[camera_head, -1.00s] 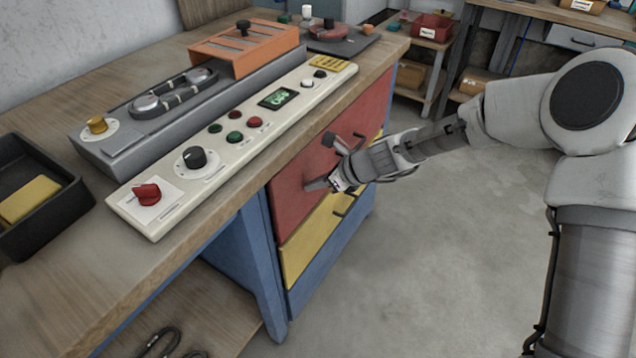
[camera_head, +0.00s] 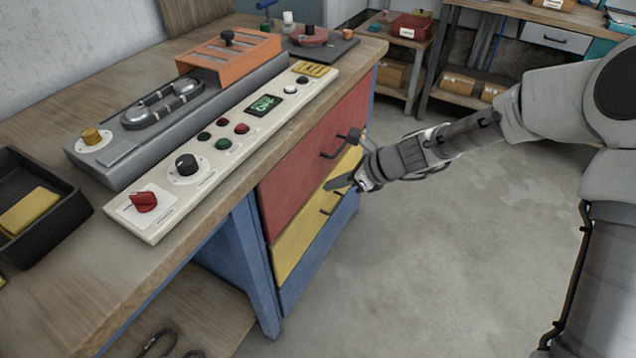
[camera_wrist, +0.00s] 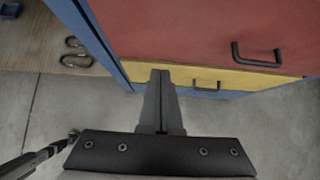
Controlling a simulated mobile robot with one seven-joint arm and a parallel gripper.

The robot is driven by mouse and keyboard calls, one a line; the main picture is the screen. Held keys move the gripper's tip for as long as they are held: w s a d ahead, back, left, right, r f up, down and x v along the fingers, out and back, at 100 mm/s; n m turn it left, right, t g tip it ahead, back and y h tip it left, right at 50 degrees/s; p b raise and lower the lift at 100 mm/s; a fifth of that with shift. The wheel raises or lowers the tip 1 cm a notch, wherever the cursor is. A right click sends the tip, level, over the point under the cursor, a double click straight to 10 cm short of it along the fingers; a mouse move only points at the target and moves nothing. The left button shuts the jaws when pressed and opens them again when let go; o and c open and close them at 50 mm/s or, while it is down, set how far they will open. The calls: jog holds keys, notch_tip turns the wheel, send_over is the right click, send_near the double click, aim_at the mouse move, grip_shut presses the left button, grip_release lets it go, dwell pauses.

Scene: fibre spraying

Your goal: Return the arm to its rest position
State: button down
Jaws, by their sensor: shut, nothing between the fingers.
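My gripper (camera_head: 341,184) is in front of the workbench's drawers, at the height of the yellow drawer. In the wrist view its fingers (camera_wrist: 161,80) are together with nothing between them. My arm reaches in from the right side of the head view. The red drawer (camera_head: 300,160) and the yellow drawer (camera_head: 295,240) below it both look closed. The red drawer's black handle also shows in the wrist view (camera_wrist: 257,58). The fingers look apart from both handles, though the exact gap to the drawer fronts cannot be told.
A cream control panel (camera_head: 160,213) with knobs and buttons lies along the bench's front edge. A grey unit with an orange slotted block (camera_head: 215,62) stands behind it. A black bin (camera_head: 72,208) holds a yellow block. The floor (camera_head: 440,270) right of the drawers is clear.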

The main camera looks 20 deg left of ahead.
jog(key=s+d+r+n+t+h, duration=0.1)
jog(key=s+d+r+n+h, duration=0.25)
jog(key=d+r+n, duration=0.4)
jog(key=s+d+r+n+t+h, duration=0.2)
jog(key=s+d+r+n, duration=0.25)
jog(key=d+r, duration=0.6)
jog(key=s+d+r+n+t+h, duration=0.1)
jog(key=s+d+r+n+h, duration=0.15)
jog(key=s+d, duration=0.45)
jog(key=s+d+r+n+t+h, duration=0.1)
jog(key=s+d+n, duration=0.35)
jog(key=d, duration=0.55)
notch_tip(320, 180, up, 18)
jog(key=p, duration=1.8)
jog(key=shift+s+a+f+p, duration=0.15)
jog(key=shift+s+f+p, duration=0.05)
jog(key=shift+s+p, duration=0.15)
